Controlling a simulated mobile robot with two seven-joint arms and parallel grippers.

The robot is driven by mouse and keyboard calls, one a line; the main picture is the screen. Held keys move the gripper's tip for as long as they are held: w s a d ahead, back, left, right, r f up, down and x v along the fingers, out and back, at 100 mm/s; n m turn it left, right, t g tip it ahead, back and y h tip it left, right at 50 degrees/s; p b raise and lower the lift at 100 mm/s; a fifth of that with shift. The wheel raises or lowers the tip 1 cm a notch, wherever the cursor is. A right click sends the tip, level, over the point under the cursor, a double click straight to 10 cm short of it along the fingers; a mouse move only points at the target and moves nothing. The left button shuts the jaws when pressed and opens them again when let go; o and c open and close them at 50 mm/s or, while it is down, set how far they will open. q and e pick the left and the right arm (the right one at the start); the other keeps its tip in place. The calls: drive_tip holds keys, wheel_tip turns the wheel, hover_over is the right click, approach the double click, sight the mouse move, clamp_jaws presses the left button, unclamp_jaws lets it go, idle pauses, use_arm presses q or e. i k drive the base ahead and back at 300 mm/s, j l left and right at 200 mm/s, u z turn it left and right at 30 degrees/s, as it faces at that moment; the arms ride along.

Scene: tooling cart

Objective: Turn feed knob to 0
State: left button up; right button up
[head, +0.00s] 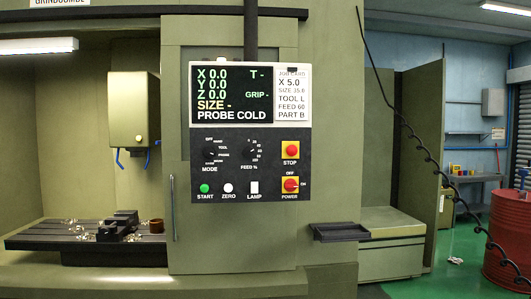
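The feed knob (249,151) is a black rotary knob on the dark control panel, below the display and above the label "FEED %". Numbers run around its right side. They are small, and I cannot read for sure which one its pointer marks. The mode knob (211,153) sits to its left. The display (231,96) reads X, Y and Z 0.0 and "PROBE COLD". The job card (293,95) beside it reads "FEED 60". Neither of my grippers shows in the head view.
A red stop button (291,150) and a red power switch (290,185) are right of the feed knob. Start (204,188) and zero (228,187) buttons sit below. A dark tray (340,232) juts out at lower right. A coiled cable (430,150) hangs right of the panel.

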sight(249, 152)
drive_tip(key=i+j+z, duration=0.1)
drive_tip(key=i, duration=0.5)
drive_tip(key=i+j+z, duration=0.1)
drive_tip(key=i, duration=0.55)
drive_tip(key=i+j, duration=0.2)
drive_tip(key=i+j+z, duration=0.15)
drive_tip(key=j, duration=0.25)
drive_tip(key=i+j, duration=0.2)
drive_tip(key=j+z, duration=0.1)
drive_tip(key=j, duration=0.4)
drive_tip(key=i+j, duration=0.1)
drive_tip(key=j, duration=0.4)
drive_tip(key=z, duration=0.05)
